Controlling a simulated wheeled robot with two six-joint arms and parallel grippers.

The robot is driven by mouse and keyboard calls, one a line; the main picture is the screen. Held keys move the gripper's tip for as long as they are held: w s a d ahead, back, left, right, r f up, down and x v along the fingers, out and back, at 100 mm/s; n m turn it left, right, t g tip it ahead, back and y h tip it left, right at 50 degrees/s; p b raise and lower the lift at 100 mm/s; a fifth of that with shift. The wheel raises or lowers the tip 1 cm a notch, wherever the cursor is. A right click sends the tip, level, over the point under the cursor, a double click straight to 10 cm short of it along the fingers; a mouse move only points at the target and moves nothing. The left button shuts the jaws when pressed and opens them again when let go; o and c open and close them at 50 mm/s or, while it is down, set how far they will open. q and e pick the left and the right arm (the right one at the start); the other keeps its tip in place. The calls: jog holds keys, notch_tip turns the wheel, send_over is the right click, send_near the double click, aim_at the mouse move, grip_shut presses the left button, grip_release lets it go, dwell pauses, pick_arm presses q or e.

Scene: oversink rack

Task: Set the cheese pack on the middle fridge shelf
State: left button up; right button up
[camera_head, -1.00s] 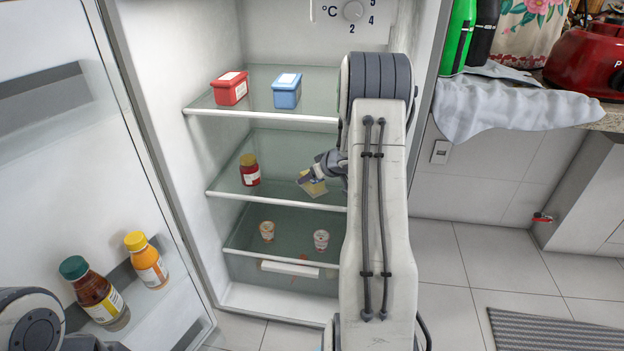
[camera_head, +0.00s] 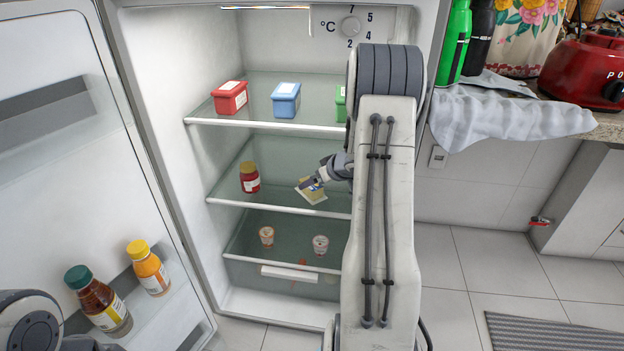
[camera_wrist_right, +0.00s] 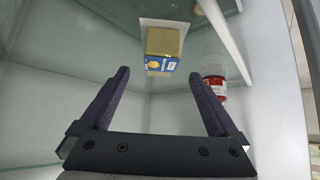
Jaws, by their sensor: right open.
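The cheese pack (camera_head: 313,195) is pale yellow with a blue label and lies on the middle fridge shelf (camera_head: 275,202), right of a red jar. In the right wrist view the cheese pack (camera_wrist_right: 163,45) shows a blue printed side and a pale sheet at its far end. My right gripper (camera_head: 314,184) is at the pack's near right side. In its wrist view the right gripper (camera_wrist_right: 159,72) is open, with a finger on each side and the pack just beyond the tips, apparently apart from them. My left arm shows at the lower left, but its gripper is out of view.
The red jar (camera_head: 249,178) stands left on the same shelf. Red (camera_head: 231,98), blue (camera_head: 286,100) and green (camera_head: 341,104) tubs stand on the shelf above. Two small cups (camera_head: 266,236) (camera_head: 320,245) sit below. The open door (camera_head: 60,150) holds two bottles. My right arm hides the fridge's right side.

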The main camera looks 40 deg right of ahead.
jog(key=p+v, duration=0.1)
jog(key=v, duration=0.2)
jog(key=shift+s+r, duration=0.15)
jog(key=shift+w+f+b, duration=0.3)
jog(key=shift+f, duration=0.15)
jog(key=b+x, duration=0.3)
jog(key=x, duration=0.3)
jog(key=shift+w+f, duration=0.25)
jog(key=shift+f, duration=0.1)
jog(key=shift+r+p, duration=0.6)
jog(key=shift+r, duration=0.1)
jog(key=shift+s+r, duration=0.1)
jog(key=shift+r, duration=0.15)
jog(key=shift+s+a, duration=0.2)
jog(key=shift+a, duration=0.15)
